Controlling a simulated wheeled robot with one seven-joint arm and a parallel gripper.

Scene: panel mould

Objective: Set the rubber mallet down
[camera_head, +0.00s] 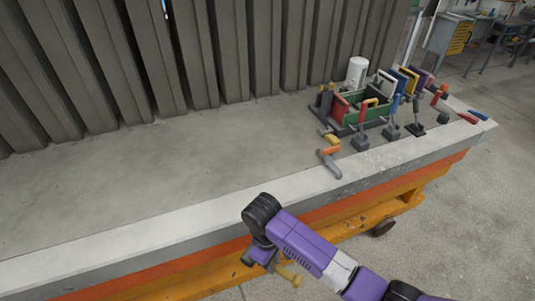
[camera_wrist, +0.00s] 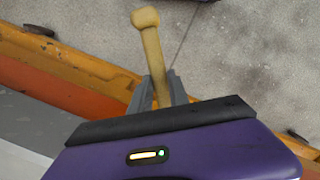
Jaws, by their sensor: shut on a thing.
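My gripper (camera_head: 266,257) is shut on the rubber mallet. The mallet's yellowish wooden handle (camera_wrist: 152,55) sticks out between the two grey fingers (camera_wrist: 157,92) in the wrist view, ending in a thicker knob. In the head view the handle's end (camera_head: 290,274) shows below my purple arm. The mallet is held in the air beside the front edge of the bench, over its orange side rail. I cannot clearly make out the mallet's head; my wrist hides that part.
The grey concrete bench top (camera_head: 130,190) is largely bare on the left and middle. On its right stand a green toolbox (camera_head: 368,112), a white cylinder (camera_head: 356,72) and several clamp-like tools. An orange-handled tool (camera_head: 329,158) lies near the front edge. Ribbed panels (camera_head: 230,50) stand behind.

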